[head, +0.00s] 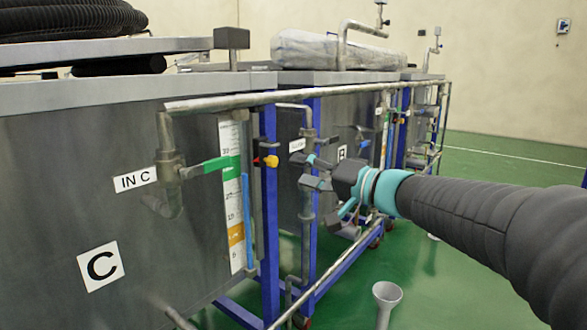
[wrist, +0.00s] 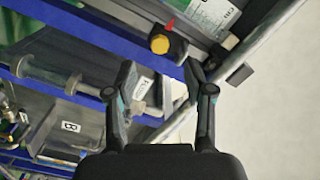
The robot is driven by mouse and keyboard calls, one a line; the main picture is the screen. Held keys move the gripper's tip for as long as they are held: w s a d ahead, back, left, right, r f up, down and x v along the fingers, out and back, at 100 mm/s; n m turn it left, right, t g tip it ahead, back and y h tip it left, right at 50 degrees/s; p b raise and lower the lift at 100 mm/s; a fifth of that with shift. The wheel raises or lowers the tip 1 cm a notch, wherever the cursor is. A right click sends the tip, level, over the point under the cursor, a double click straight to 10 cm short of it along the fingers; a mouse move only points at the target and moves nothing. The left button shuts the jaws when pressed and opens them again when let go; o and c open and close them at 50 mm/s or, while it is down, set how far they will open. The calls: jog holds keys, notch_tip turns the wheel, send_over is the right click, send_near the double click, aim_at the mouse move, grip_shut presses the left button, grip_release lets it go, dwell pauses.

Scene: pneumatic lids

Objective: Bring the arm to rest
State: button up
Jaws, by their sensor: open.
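My gripper (head: 306,172) is open and empty in the head view, at the end of my dark sleeved arm that reaches in from the right. It hangs in front of the blue frame posts and pipes between tank C (head: 60,210) and the tank behind it. In the wrist view my gripper's two fingers (wrist: 158,85) stand apart with nothing between them. A yellow knob with a red pointer (wrist: 160,44) lies beyond the fingertips. Whether the fingers touch the pipe behind them I cannot tell.
A long grey rail (head: 330,96) runs along the tank fronts. A grey funnel-shaped stand (head: 386,300) rises from the green floor. Open floor (head: 500,155) lies at the right.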

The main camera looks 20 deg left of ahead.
jog(key=shift+s+d, duration=0.2)
jog(key=shift+d, duration=0.15)
jog(key=s+d+f+m+g+h+p, duration=0.1)
jog(key=s+d+f+h, duration=0.25)
jog(key=f, duration=0.25)
jog(key=s+d+f+g+h, duration=0.2)
jog(key=s+f, duration=0.2)
jog(key=f, duration=0.1)
jog(key=s+d+f+m+g+h+p, duration=0.1)
jog(key=s+d+f+h, duration=0.15)
jog(key=f, duration=0.35)
jog(key=s+d+f+h+p, duration=0.1)
jog(key=s+d+h+p, duration=0.4)
jog(key=s+d, duration=0.65)
jog(key=s+d+r+t+h+p, duration=0.2)
jog(key=s+d+r, duration=0.3)
jog(key=d, duration=0.4)
jog(key=shift+r+t+h+p, duration=0.25)
jog(key=shift+t+h+p, duration=0.05)
jog(key=shift+h+p, duration=0.55)
